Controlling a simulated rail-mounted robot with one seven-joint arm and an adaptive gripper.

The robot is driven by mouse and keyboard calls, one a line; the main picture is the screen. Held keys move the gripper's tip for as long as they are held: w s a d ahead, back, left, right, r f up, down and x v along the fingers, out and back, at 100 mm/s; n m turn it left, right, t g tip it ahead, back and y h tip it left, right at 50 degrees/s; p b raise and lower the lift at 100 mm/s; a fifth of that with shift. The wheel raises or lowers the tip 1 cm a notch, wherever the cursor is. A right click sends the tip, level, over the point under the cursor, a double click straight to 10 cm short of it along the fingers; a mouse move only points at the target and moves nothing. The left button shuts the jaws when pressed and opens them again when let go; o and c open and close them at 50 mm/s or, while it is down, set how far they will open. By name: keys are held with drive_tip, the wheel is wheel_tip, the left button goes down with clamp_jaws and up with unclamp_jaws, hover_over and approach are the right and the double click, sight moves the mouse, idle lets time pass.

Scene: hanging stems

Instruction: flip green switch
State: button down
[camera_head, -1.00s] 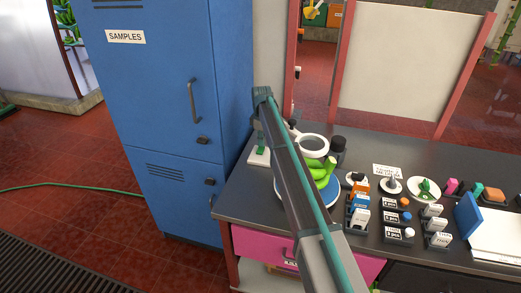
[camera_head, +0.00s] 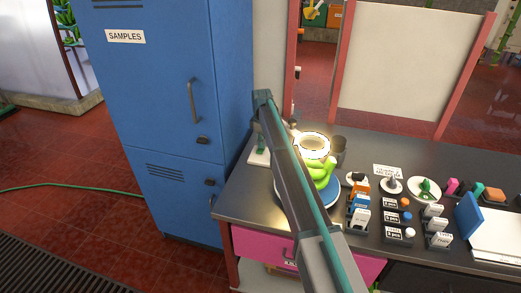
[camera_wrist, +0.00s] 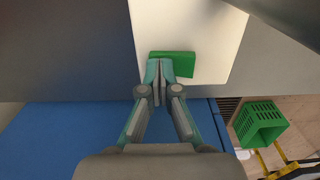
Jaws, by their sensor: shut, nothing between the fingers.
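The green switch (camera_wrist: 182,65) is a flat green block on a white plate (camera_wrist: 205,25) in the wrist view. My gripper (camera_wrist: 159,68) is shut and empty, its fingertips at the switch's lower left edge and overlapping it in the picture. I cannot tell whether they touch. In the head view, the white plate (camera_head: 257,160) shows at the bench's left end, with my arm covering much of the area and hiding the fingertips. A ring lamp (camera_head: 314,145) beside it is lit, glowing warm yellow over a green plant-like piece (camera_head: 325,173) on a blue-rimmed round base.
A tall blue locker (camera_head: 165,110) labelled SAMPLES stands left of the dark bench (camera_head: 240,205). Right of the lamp are a dark cup (camera_head: 339,148), several small labelled boxes and a blue panel (camera_head: 468,215). A green basket (camera_wrist: 258,122) shows in the wrist view.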

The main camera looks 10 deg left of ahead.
drive_tip(key=shift+r, duration=0.1)
drive_tip(key=shift+r+p, duration=1.6)
drive_tip(key=shift+r, duration=1.9)
drive_tip(key=shift+d+f, duration=0.1)
